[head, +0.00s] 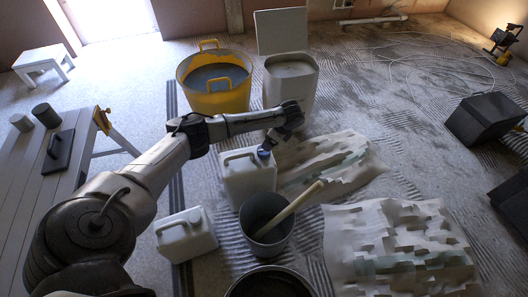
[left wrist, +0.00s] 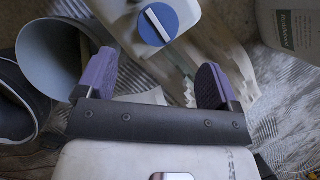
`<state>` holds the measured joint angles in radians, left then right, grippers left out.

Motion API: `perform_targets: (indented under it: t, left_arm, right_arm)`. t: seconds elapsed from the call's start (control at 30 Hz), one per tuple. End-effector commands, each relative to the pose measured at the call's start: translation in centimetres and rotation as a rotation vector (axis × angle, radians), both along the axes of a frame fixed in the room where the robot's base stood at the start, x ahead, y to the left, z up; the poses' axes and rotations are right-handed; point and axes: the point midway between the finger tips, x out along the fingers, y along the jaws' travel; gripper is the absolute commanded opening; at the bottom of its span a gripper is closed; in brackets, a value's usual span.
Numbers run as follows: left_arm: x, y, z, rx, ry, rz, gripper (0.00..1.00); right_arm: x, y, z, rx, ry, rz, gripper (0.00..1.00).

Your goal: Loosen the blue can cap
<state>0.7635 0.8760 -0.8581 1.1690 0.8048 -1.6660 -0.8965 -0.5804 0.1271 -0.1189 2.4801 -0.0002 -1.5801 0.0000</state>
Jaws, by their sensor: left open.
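The blue can cap (left wrist: 157,24) sits on top of a white can (head: 250,184); in the left wrist view it has a white bar across it. In the head view the cap (head: 264,154) is partly hidden by my left gripper (head: 270,145), which hangs just above it. In the left wrist view my left gripper (left wrist: 155,82) has its two purple fingers wide apart with nothing between them. The cap lies beyond the fingertips, toward the top of that picture, and no contact shows. My right gripper is not in view.
A grey bucket with a wooden handle (head: 268,222) stands close in front of the can. A second white can (head: 187,235) lies left. A yellow tub (head: 214,88) and a white bin (head: 290,84) stand behind. Crumpled sheets (head: 400,250) cover the floor at right.

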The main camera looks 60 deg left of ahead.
Motion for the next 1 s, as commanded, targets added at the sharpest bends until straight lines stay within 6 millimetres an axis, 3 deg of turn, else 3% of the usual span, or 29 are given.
perform_targets:
  t: [0.03, 0.1, 0.43, 0.7, 1.0]
  left_arm:
    - [-0.3, 0.4, -1.6, 0.001, 0.002, 0.002, 0.86]
    - [-0.5, 0.8, -2.9, 0.001, 0.002, 0.0, 0.86]
    - [-1.5, 2.5, -7.6, 0.002, 0.001, 0.001, 0.86]
    - [-1.9, 3.2, -9.2, 0.0, 0.0, 0.001, 0.86]
    - [-1.9, 3.3, -9.3, 0.001, -0.001, 0.001, 0.86]
  right_arm:
    - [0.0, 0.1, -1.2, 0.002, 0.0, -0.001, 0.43]
    - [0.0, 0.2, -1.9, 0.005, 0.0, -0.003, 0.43]
    - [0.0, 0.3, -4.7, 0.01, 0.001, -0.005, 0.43]
    - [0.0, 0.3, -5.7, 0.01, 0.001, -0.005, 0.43]
    - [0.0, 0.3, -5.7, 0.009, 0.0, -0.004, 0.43]
